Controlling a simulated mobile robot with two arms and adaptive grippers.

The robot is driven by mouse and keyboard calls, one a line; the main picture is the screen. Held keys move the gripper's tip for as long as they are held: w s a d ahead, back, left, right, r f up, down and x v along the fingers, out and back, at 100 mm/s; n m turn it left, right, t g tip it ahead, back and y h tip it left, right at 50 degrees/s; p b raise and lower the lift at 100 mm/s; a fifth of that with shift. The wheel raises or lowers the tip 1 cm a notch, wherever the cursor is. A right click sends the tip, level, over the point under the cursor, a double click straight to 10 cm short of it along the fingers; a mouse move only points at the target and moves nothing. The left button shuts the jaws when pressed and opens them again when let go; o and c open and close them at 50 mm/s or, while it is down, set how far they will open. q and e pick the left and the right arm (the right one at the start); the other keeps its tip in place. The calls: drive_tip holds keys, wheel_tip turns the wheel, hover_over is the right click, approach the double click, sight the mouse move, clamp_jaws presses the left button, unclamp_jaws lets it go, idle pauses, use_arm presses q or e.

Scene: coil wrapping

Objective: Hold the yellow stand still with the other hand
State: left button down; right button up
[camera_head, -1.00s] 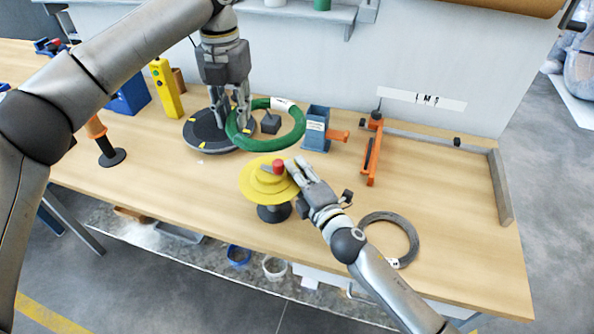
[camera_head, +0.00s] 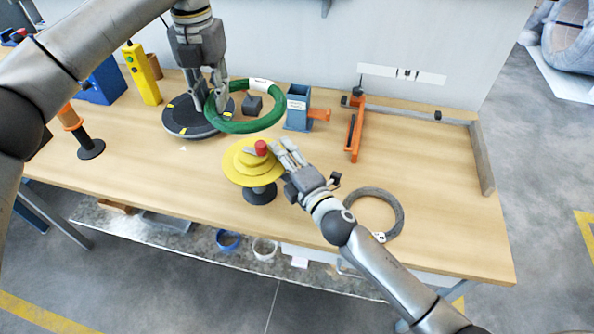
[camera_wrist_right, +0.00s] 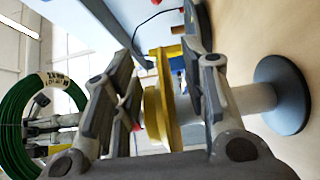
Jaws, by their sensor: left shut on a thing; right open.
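The yellow stand (camera_head: 240,170) has stepped yellow discs, a red knob (camera_head: 261,148) on top and a dark round foot. It stands upright near the table's front edge. My right gripper (camera_head: 284,150) is at the right side of its discs. In the right wrist view the yellow disc (camera_wrist_right: 162,100) lies between the two open fingers (camera_wrist_right: 165,92); I cannot tell if they touch it. My left gripper (camera_head: 208,97) is shut on the green coil (camera_head: 240,127) at its left side and holds it tilted, partly over the dark round turntable (camera_head: 180,122).
A grey wire coil (camera_head: 393,205) lies right of my right wrist. A blue holder (camera_head: 298,110) and an orange clamp (camera_head: 356,130) stand behind. A yellow control box (camera_head: 141,75) and an orange-handled tool (camera_head: 72,122) are at left.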

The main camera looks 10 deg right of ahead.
use_arm(q)
drive_tip(key=shift+r, duration=0.1)
use_arm(e)
drive_tip(key=v, duration=1)
drive_tip(key=shift+s, duration=0.25)
drive_tip(key=shift+d, duration=0.2)
